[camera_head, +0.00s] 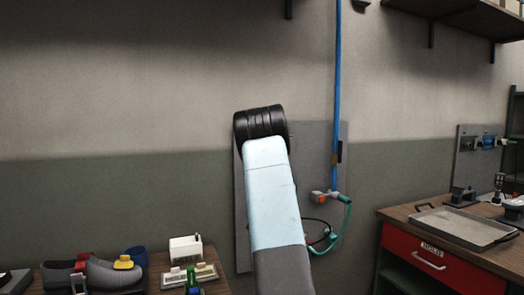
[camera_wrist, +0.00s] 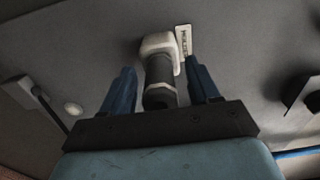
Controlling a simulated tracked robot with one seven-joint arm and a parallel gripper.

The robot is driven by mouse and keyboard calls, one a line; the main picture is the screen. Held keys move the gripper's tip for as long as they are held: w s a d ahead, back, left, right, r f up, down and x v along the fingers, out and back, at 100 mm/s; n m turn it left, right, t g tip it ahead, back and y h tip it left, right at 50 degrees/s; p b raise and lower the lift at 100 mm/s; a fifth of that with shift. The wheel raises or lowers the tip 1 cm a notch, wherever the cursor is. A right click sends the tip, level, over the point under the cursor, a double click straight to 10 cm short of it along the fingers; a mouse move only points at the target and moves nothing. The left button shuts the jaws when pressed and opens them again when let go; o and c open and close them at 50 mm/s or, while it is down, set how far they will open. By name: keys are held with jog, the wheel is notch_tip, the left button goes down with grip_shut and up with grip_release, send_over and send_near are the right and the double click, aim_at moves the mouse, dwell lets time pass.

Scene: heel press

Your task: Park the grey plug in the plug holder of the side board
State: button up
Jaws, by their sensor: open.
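The wrist view shows my gripper (camera_wrist: 160,66) open, with one blue finger on each side of a dark grey plug (camera_wrist: 160,84). A narrow gap shows between the plug and each finger. The plug's far end meets a pale holder (camera_wrist: 158,43) on the grey side board (camera_wrist: 95,50); how deep it sits in the holder cannot be told. A small white label with dark lettering is beside the holder. In the head view my arm covers part of the side board (camera_head: 328,160), and my gripper and the plug are hidden behind it.
A blue hose (camera_head: 338,80) comes down the wall to an orange-and-grey fitting (camera_head: 325,196) with a teal hose, right of my arm. A workbench with a red drawer (camera_head: 432,256) and a metal tray (camera_head: 465,226) stands right. Another bench (camera_head: 215,283) holds small items at lower left.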

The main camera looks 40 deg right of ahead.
jog(key=v, duration=1.3)
jog(key=shift+s, duration=0.25)
jog(key=shift+a, duration=0.1)
jog(key=a+r+n+g+y, duration=0.1)
jog(key=a+r+n+y, duration=0.25)
jog(key=a, duration=0.45)
jog(key=a+r+n+g+y, duration=0.1)
jog(key=a+r+n+y, duration=0.15)
jog(key=a+y, duration=0.4)
jog(key=a+r+n+g+y, duration=0.1)
jog(key=a+r+n+y, duration=0.2)
jog(key=a, duration=0.6)
jog(key=s+a+r+n+g, duration=0.3)
jog(key=s+a+n+g, duration=0.6)
jog(key=s+a, duration=0.7)
jog(key=s+d+r+n+h, duration=0.3)
jog(key=s+d+h, duration=0.3)
jog(key=s+h, duration=0.2)
jog(key=shift+s+r, duration=0.25)
jog(key=shift+s, duration=1)
